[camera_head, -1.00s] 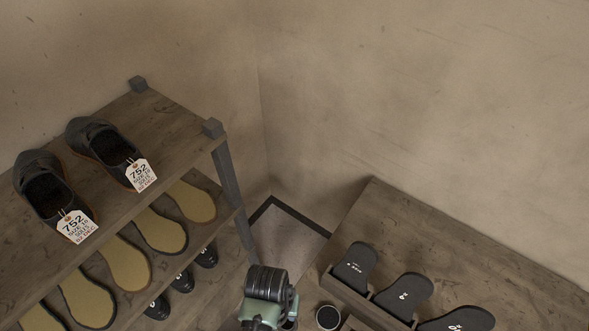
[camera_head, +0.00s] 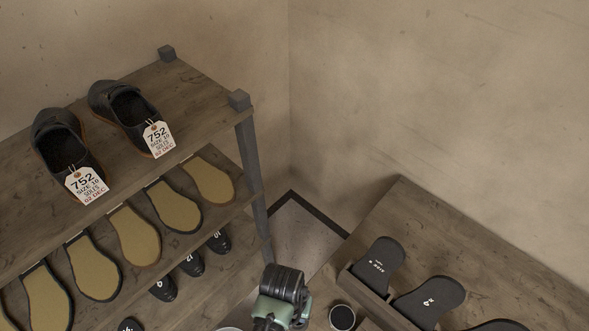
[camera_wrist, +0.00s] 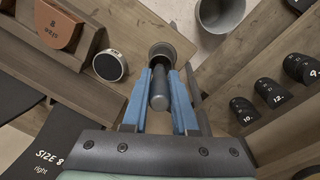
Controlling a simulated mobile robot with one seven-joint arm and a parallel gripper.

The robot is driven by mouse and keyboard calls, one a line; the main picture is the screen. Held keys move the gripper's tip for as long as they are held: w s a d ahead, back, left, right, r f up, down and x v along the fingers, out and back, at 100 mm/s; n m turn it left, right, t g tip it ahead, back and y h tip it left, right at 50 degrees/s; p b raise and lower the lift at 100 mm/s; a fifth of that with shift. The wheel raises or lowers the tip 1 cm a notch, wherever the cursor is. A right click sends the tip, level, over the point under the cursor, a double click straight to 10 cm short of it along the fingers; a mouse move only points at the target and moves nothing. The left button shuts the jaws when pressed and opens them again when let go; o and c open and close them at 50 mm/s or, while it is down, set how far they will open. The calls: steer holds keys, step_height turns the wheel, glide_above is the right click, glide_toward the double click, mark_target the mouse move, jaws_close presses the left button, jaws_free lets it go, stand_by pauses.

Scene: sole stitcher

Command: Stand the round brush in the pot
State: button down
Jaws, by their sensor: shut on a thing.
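My gripper (camera_wrist: 160,90) shows in the wrist view with its blue fingers shut on the dark grey handle of the round brush (camera_wrist: 159,101). The brush points away from the camera, and its far end overlaps a round grey vessel (camera_wrist: 181,43) that looks like the pot. I cannot tell whether the brush end is inside the pot or above it. In the head view my wrist shows at the bottom edge, and the fingers, brush and pot are hidden or out of frame.
A round tin (camera_wrist: 110,66) stands on the bench left of the pot; it also shows in the head view (camera_head: 342,317). A grey bin (camera_wrist: 218,14) stands beyond. Dark soles (camera_head: 379,264) stand in a rack at right. A shoe shelf (camera_head: 180,90) is at left.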

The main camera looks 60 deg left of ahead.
steer(key=shift+f+b, duration=1.35)
steer(key=shift+f, duration=0.9)
steer(key=c, duration=0.6)
jaws_free()
steer(key=shift+r, duration=0.1)
steer(key=r, duration=0.8)
steer(key=s+r, duration=0.1)
steer(key=r, duration=0.3)
steer(key=shift+a+r, duration=0.4)
steer(key=shift+w, duration=0.1)
